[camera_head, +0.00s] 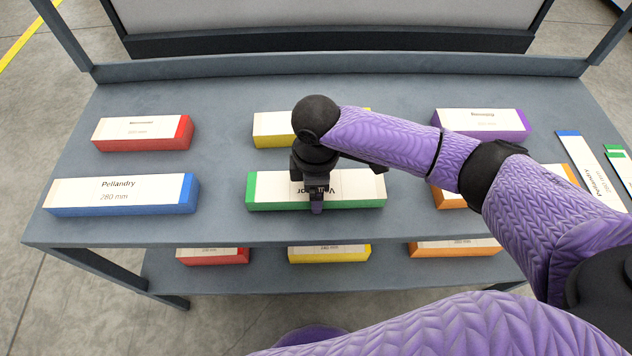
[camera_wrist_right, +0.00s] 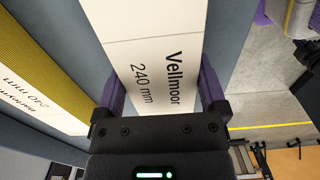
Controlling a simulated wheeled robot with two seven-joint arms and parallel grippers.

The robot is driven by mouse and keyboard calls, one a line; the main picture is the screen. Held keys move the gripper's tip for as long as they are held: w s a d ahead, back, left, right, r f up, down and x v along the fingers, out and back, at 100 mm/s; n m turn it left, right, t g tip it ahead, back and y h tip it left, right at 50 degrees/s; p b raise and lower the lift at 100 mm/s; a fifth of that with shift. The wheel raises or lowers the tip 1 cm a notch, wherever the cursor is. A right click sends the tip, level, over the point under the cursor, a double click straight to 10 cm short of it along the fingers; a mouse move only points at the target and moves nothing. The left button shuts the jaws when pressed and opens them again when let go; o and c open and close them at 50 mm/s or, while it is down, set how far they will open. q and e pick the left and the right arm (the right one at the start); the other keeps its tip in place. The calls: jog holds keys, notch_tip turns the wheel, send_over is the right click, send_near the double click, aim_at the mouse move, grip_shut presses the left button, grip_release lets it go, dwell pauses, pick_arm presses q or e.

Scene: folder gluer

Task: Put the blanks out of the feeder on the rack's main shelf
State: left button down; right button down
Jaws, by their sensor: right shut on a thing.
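A green blank bundle (camera_head: 355,190) with a white label reading Vellmoor is at the front middle of the rack's main shelf (camera_head: 222,150). Its label reads Vellmoor 240 mm in the right wrist view (camera_wrist_right: 160,60). My right gripper (camera_head: 317,198) comes down over the green bundle and is shut on it, one finger on each long side. I cannot tell whether the bundle bears on the shelf or hangs just above it. My left gripper is out of view. The feeder cannot be made out.
On the main shelf are red (camera_head: 143,133), blue (camera_head: 122,195), yellow (camera_head: 272,128), purple (camera_head: 482,122) and orange (camera_head: 450,200) bundles, the last partly behind my arm. Labelled pieces (camera_head: 588,165) lie at the right. The lower shelf (camera_head: 270,280) holds red, yellow and orange bundles.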

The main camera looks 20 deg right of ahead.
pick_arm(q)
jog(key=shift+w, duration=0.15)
pick_arm(e)
jog(key=shift+f, duration=0.2)
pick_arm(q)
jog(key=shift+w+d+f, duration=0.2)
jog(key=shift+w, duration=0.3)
pick_arm(e)
jog(key=shift+f, duration=0.2)
grip_release()
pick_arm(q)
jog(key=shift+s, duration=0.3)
